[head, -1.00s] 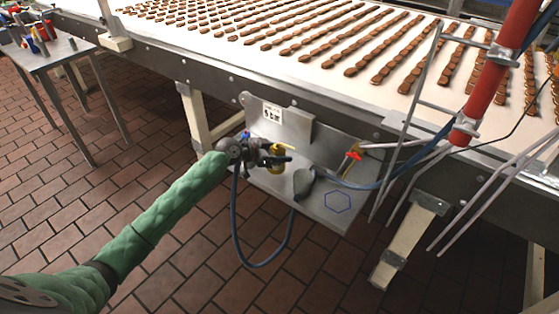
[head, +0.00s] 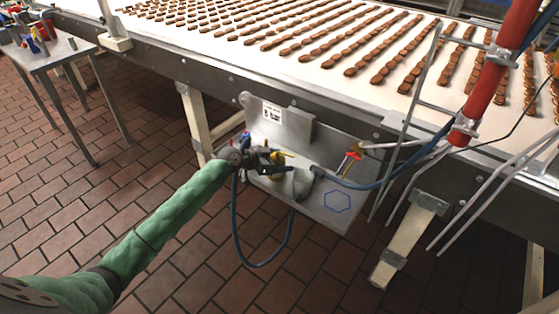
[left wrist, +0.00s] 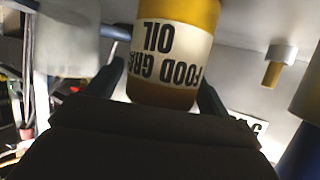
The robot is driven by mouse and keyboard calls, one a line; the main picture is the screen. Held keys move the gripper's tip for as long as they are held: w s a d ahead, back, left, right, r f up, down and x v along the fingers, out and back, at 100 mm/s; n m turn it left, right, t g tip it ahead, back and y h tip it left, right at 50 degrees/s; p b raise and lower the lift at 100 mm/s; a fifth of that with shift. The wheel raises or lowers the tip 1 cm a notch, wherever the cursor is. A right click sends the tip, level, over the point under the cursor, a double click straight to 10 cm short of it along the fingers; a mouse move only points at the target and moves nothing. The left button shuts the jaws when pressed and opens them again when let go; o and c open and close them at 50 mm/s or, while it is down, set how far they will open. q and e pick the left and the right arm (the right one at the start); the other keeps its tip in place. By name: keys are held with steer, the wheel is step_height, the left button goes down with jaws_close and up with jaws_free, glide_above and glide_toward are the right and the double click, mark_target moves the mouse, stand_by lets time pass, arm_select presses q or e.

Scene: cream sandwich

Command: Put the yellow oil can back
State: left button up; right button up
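The yellow oil can (head: 278,176) is at the grey metal shelf on the side of the conveyor, partly hidden by my left gripper (head: 274,163). In the left wrist view the can (left wrist: 172,95) shows large, with a white label reading "FOOD GRADE OIL" upside down. The fingers of my left gripper (left wrist: 165,85) stand apart on either side of the can, with narrow dark gaps beside it. I cannot tell whether the can's base rests on the shelf. My right gripper is not in view.
The metal shelf (head: 312,209) carries a blue hexagon outline (head: 337,202) and a grey object (head: 303,184). A blue hose (head: 237,222) loops below it. A red and yellow item (head: 351,158) is at the right. A side table (head: 62,50) stands at far left.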

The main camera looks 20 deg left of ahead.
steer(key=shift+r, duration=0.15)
arm_select(q)
steer(key=shift+r, duration=0.1)
steer(key=shift+v, duration=1.1)
steer(key=b+v, duration=0.1)
steer(key=v, duration=0.8)
steer(key=shift+s+a+b, duration=0.2)
steer(key=shift+a+b, duration=0.05)
steer(key=shift+b, duration=0.15)
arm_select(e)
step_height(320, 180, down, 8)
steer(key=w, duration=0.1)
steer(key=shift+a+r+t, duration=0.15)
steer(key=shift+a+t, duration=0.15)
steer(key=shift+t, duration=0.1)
